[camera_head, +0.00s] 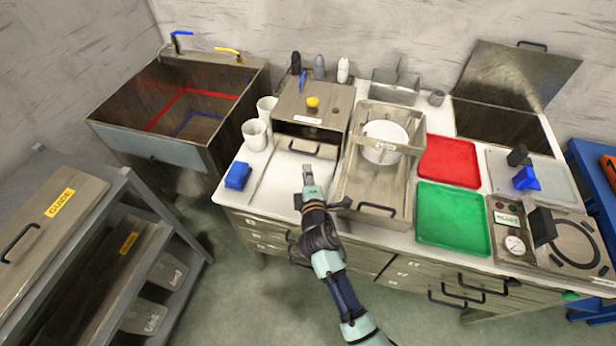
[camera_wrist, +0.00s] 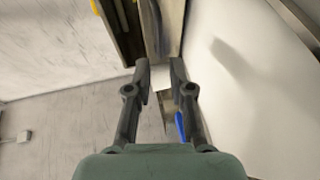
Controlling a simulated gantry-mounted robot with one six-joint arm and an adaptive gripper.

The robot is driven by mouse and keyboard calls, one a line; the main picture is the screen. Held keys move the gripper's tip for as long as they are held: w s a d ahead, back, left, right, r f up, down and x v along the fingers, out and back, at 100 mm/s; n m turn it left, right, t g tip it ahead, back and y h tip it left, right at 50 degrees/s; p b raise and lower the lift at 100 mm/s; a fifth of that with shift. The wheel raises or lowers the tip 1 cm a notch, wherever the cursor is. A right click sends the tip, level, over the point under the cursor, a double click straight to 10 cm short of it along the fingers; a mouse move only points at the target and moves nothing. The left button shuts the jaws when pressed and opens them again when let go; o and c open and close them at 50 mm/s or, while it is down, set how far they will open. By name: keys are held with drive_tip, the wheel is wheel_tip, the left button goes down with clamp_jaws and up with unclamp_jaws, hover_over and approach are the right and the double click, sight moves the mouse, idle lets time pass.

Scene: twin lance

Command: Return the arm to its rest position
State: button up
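My arm (camera_head: 322,240) reaches up from the bottom of the head view and stretches over the front of the white counter. In the wrist view, the two dark fingers of my gripper (camera_wrist: 160,68) stand apart.
The metal box (camera_head: 312,107), blue sponge (camera_head: 238,176), white cups (camera_head: 255,134) and basket frame (camera_head: 374,190) stand close around the gripper. Red (camera_head: 448,161) and green (camera_head: 451,215) trays lie to the right. A sink (camera_head: 150,151) and a shelf unit (camera_head: 125,205) stand left.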

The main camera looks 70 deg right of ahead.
drive_tip(key=shift+s+a+r, duration=0.1)
drive_tip(key=shift+s+a, duration=0.2)
drive_tip(key=shift+a, duration=0.25)
drive_tip(key=w+a+r+m+t+y, duration=0.2)
drive_tip(key=w+a+r, duration=0.15)
drive_tip(key=a, duration=0.45)
drive_tip(key=w+a+r+m+t+y, duration=0.1)
drive_tip(key=w+a+r+y, duration=0.2)
drive_tip(key=a, duration=0.6)
drive_tip(key=w+a+r+m+t+y, duration=0.2)
drive_tip(key=w+a+r, duration=0.25)
drive_tip(key=a, duration=0.35)
drive_tip(key=s+a+r+y, duration=0.15)
drive_tip(key=a+y, duration=0.25)
drive_tip(key=a, duration=0.7)
drive_tip(key=s+a+r+y, duration=0.1)
drive_tip(key=a+r+y, duration=0.2)
drive_tip(key=a, duration=0.8)
wheel_tip(320, 180, up, 37)
drive_tip(key=p, duration=3.7)
drive_tip(key=shift+s+d+n+t+p, duration=0.15)
drive_tip(key=shift+d+n+t+p, duration=0.15)
drive_tip(key=shift+d+t, duration=0.1)
